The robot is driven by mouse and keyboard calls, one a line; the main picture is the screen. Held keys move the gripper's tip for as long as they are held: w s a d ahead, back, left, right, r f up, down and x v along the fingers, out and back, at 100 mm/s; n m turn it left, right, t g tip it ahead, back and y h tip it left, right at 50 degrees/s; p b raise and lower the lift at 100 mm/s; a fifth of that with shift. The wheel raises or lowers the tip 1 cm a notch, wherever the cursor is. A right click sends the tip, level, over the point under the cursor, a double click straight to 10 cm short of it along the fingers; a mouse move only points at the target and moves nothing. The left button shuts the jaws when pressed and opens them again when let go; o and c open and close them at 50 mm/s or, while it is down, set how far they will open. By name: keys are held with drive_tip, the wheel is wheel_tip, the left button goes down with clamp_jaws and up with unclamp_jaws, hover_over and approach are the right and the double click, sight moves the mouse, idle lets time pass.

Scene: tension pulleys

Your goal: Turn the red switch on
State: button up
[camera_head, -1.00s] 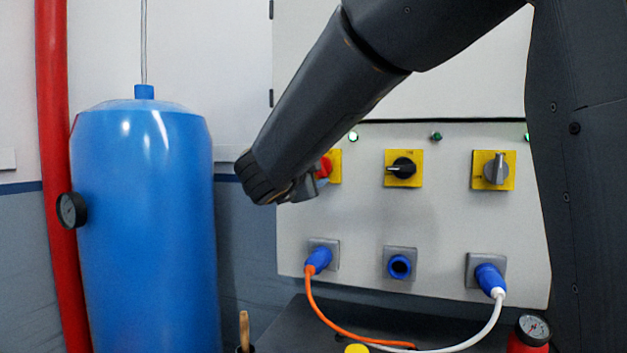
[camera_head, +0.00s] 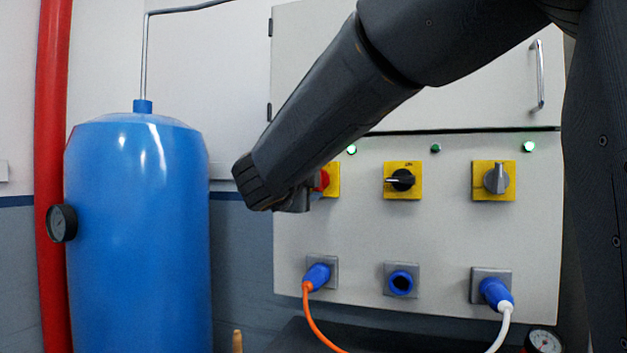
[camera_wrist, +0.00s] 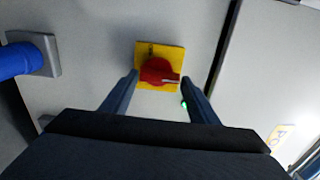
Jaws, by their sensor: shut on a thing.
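The red switch (camera_head: 324,181) sits on a yellow plate (camera_head: 333,180) at the upper left of the grey panel, mostly hidden behind my arm in the head view. In the wrist view the red knob (camera_wrist: 157,71) shows whole on its yellow plate, with a pale mark pointing right. My gripper (camera_wrist: 159,78) has one finger on each side of the knob and is shut on it. In the head view my gripper (camera_head: 311,193) is at the switch, its fingers partly hidden. A lit green lamp (camera_head: 352,150) is above the switch.
A black switch (camera_head: 402,180) and a grey switch (camera_head: 496,180) sit to the right on yellow plates. Blue plugs (camera_head: 317,276) with cables and a blue socket (camera_head: 400,283) are below.

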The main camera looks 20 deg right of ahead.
drive_tip(key=shift+a, duration=0.1)
drive_tip(key=o, duration=1)
drive_tip(key=shift+o, duration=0.2)
drive_tip(key=v, duration=0.7)
drive_tip(key=shift+s+a+b, duration=0.15)
drive_tip(key=shift+s+b, duration=0.2)
drive_tip(key=shift+b, duration=0.1)
